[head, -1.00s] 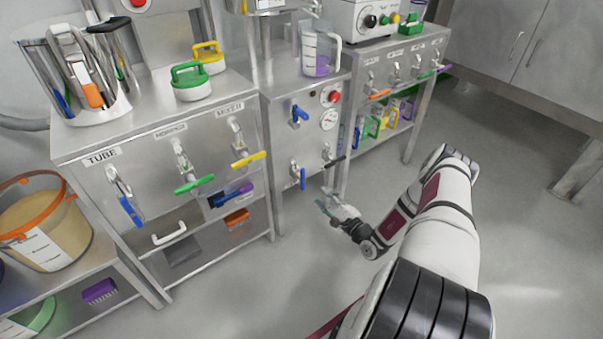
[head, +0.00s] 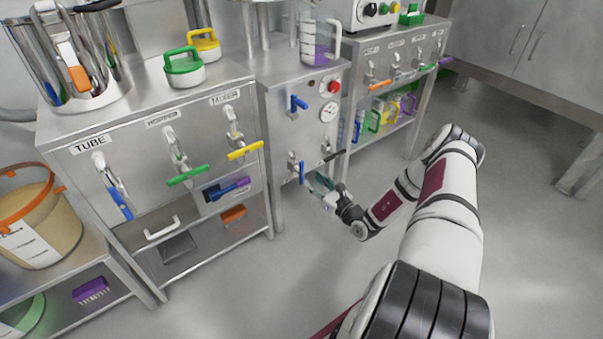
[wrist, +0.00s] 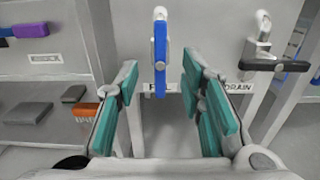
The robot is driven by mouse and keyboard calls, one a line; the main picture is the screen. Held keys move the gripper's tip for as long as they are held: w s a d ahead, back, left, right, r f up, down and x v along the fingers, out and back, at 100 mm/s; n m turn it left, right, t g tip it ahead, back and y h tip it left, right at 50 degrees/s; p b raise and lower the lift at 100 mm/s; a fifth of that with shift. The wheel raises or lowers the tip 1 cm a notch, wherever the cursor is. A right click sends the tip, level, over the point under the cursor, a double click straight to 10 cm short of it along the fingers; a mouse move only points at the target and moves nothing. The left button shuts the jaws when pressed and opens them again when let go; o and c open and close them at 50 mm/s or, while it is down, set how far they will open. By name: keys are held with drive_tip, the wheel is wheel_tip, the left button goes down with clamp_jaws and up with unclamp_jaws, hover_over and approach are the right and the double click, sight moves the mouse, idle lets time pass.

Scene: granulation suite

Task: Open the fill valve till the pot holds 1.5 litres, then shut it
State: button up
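The fill valve's blue lever (head: 302,172) hangs straight down on the front of the middle steel cabinet. In the wrist view the blue lever (wrist: 160,72) stands ahead between my fingertips, partly covering a label that begins with F. My gripper (wrist: 165,100) is open, with teal pads apart on both sides and nothing held; in the head view my gripper (head: 318,188) is low in front of the cabinet, just below and right of the lever. I cannot tell whether the pads touch it. Which vessel is the pot, and its level, I cannot tell.
The drain valve's black lever (wrist: 275,66) is close on the right, turned sideways. Another blue lever (head: 299,102), a red button (head: 334,87) and a round gauge (head: 329,112) are above. A clear jug (head: 309,48) with purple markings or contents stands on top. The floor (head: 320,265) in front is free.

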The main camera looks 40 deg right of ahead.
sight(303, 171)
drive_tip(key=w+b, duration=0.2)
drive_tip(key=w, duration=0.6)
drive_tip(key=shift+a, duration=0.15)
drive_tip(key=shift+s, duration=0.1)
clamp_jaws()
